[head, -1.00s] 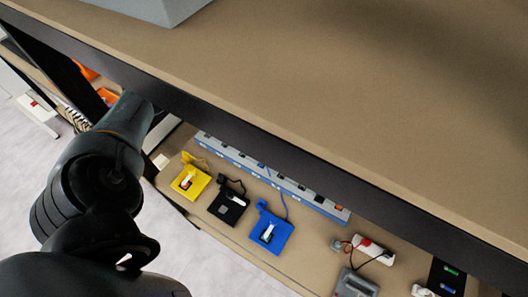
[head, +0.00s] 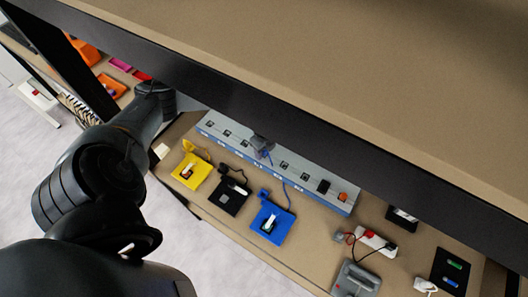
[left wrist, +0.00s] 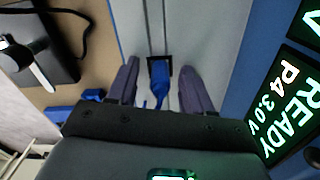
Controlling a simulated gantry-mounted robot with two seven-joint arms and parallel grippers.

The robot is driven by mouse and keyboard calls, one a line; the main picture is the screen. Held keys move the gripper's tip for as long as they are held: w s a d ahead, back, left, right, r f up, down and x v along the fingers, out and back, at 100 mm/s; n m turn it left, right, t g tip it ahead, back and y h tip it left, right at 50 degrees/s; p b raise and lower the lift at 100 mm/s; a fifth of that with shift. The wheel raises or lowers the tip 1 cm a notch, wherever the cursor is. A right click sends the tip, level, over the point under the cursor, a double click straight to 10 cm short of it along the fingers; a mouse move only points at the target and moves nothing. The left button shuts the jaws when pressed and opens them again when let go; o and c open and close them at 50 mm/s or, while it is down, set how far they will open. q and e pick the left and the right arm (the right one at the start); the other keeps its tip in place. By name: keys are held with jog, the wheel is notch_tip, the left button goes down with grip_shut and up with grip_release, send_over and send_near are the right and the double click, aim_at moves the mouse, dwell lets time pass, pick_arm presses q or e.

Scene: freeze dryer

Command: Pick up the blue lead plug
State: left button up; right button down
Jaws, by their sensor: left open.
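The blue lead plug (left wrist: 160,80) stands in a black socket of the long grey socket strip in the left wrist view. In the head view the strip (head: 225,145) lies on the lower shelf, and the blue plug (head: 266,154) shows small near its middle. My left gripper (left wrist: 158,68) is open, with one finger on each side of the plug and a visible gap to both. In the head view only the tip of this gripper (head: 261,143) shows, at the strip; the upper shelf hides the rest. My right gripper is not in view.
A blue telephone-like unit (head: 270,223), a black one (head: 229,196) and a yellow one (head: 192,172) lie before the strip. The upper shelf (head: 330,65) overhangs it. A lit green display (left wrist: 288,90) is at the wrist view's right. A white power strip (head: 374,241) lies right.

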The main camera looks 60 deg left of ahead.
pick_arm(q)
jog(key=shift+f, duration=0.1)
grip_shut()
dwell(0.4)
jog(key=shift+r, duration=0.9)
notch_tip(320, 180, up, 3)
jog(key=shift+w+f+p, duration=0.1)
jog(key=shift+f+p, duration=0.05)
jog(key=shift+p, duration=0.15)
jog(key=w+d+r+p, duration=0.3)
jog(key=d+r, duration=0.3)
jog(key=d, duration=0.5)
jog(key=shift+d+r+p, duration=0.15)
jog(key=shift+r+p, duration=0.15)
jog(key=shift+p, duration=0.55)
